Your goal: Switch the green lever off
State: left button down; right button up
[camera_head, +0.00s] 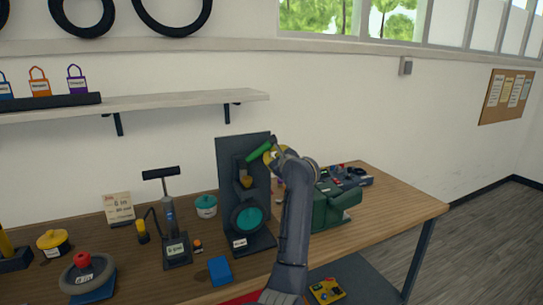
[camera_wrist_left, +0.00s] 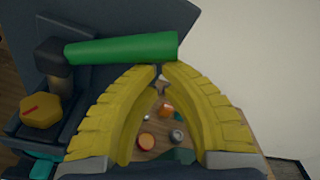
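The green lever (camera_head: 258,152) is a thick green bar on a dark upright stand (camera_head: 229,163) on the workbench. In the head view it slants up to the right. In the left wrist view the green lever (camera_wrist_left: 120,48) runs from a dark pivot at the left to a free end near the middle. My left gripper (camera_head: 272,155) is at the lever's free end, partly hidden by my arm. In the left wrist view its yellow fingers (camera_wrist_left: 160,69) come together at the tips with nothing seen between them, close by the lever; contact is unclear. My right gripper is not in view.
A yellow knob (camera_wrist_left: 41,112) sits below the lever's pivot. A pump (camera_head: 170,215), a teal-lidded pot (camera_head: 206,206) and a blue block (camera_head: 220,270) are left of the stand. A green machine (camera_head: 335,203) stands to the right. The bench's right end has some bare wood.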

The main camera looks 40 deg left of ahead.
pick_arm(q)
jog(key=v, duration=0.9)
jog(key=shift+s, duration=0.1)
